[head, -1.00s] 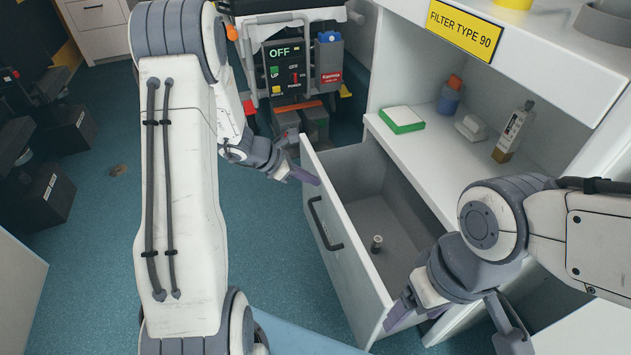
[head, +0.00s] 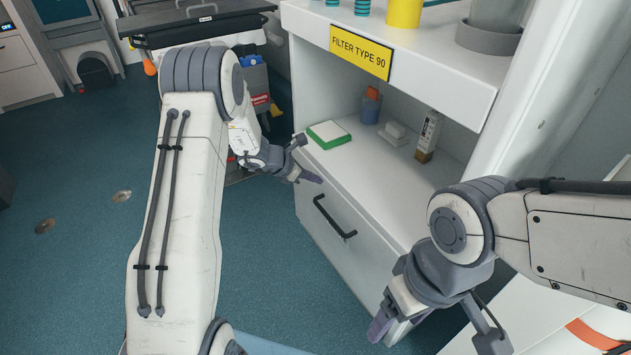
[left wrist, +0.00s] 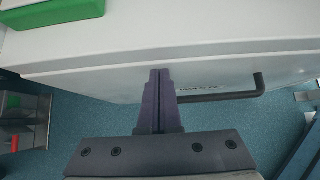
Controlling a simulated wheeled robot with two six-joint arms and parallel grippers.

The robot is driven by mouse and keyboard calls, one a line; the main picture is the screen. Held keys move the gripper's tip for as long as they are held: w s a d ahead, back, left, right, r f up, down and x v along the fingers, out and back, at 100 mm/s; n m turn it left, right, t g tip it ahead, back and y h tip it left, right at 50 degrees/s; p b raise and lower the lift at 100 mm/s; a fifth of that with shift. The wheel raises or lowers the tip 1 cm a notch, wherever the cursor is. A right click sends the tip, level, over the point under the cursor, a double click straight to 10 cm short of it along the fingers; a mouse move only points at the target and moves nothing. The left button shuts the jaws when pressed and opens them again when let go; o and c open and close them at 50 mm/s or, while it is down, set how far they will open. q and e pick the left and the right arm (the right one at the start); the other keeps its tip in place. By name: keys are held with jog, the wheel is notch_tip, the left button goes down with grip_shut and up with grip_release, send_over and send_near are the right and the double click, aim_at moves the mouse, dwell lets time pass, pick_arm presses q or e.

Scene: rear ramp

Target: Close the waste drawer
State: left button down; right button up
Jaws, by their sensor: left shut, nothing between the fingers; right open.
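The waste drawer (head: 335,240) is a white front with a black bar handle (head: 335,218), low in the white cabinet. It sits in line with the cabinet and its inside is not visible. My left gripper (head: 314,178) is shut and empty, its tips at the upper left of the drawer front. In the left wrist view, the closed fingers (left wrist: 160,74) overlap the drawer front (left wrist: 110,85), left of the handle (left wrist: 225,95), partly hiding the lettering; contact is unclear. My right gripper (head: 392,322) is open near the drawer's lower right corner.
The shelf above the drawer holds a green and white box (head: 328,134), a blue bottle (head: 371,106), a white item (head: 394,131) and a carton (head: 428,137). A yellow "FILTER TYPE 90" label (head: 360,52) is on the counter edge. Blue floor (head: 80,270) at left is clear.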

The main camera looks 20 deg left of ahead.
pick_arm(q)
jog(key=shift+w+d+r, duration=0.1)
jog(key=shift+w+d, duration=0.15)
dwell(0.3)
